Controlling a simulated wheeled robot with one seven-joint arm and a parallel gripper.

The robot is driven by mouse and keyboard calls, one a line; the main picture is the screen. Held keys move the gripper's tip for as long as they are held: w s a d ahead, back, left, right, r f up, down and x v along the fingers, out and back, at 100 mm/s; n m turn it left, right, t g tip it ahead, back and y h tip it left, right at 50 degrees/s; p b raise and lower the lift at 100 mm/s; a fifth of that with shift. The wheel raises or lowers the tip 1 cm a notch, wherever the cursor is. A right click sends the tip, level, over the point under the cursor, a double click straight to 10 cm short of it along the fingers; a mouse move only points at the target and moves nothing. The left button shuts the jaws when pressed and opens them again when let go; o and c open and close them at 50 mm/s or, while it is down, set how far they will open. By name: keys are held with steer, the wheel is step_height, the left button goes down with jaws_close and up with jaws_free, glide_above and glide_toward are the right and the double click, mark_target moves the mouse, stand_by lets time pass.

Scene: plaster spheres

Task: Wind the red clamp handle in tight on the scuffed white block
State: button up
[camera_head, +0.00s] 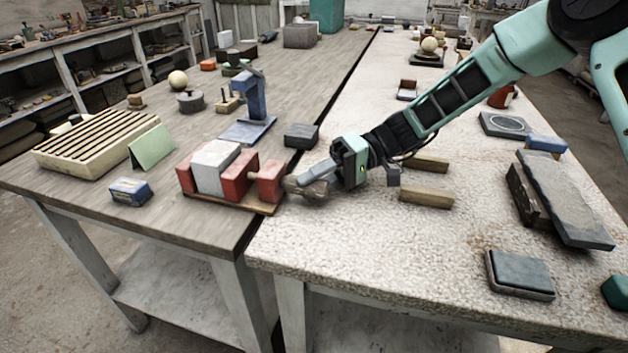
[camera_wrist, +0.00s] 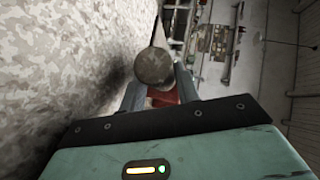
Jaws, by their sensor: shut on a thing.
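The red clamp (camera_head: 268,183) sits on a brown wooden base at the front right of the grey wooden table. The white block (camera_head: 212,167) stands between its left jaw and its sliding jaw (camera_head: 238,176); I cannot tell whether both jaws press on it. My gripper (camera_head: 312,187) reaches in from the right and is shut on the clamp handle, a brown-grey round knob (camera_wrist: 153,67) between the fingers in the wrist view. Red of the clamp (camera_wrist: 164,97) shows behind the knob. The fingers hide part of the handle, and its screw barely shows.
A blue stand (camera_head: 252,97) and a dark grey block (camera_head: 300,136) are behind the clamp. A small blue block (camera_head: 130,191) and a slatted box (camera_head: 95,142) are to its left. Wooden bars (camera_head: 426,197) lie on the pale speckled table under my arm. A dark gap separates the tables.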

stand_by(0.4)
steer(key=o, duration=1)
steer(key=shift+c, duration=0.2)
steer(key=shift+d, duration=0.1)
steer(key=v, duration=1.7)
steer(key=shift+w+d+f, duration=0.1)
steer(key=shift+d, duration=0.05)
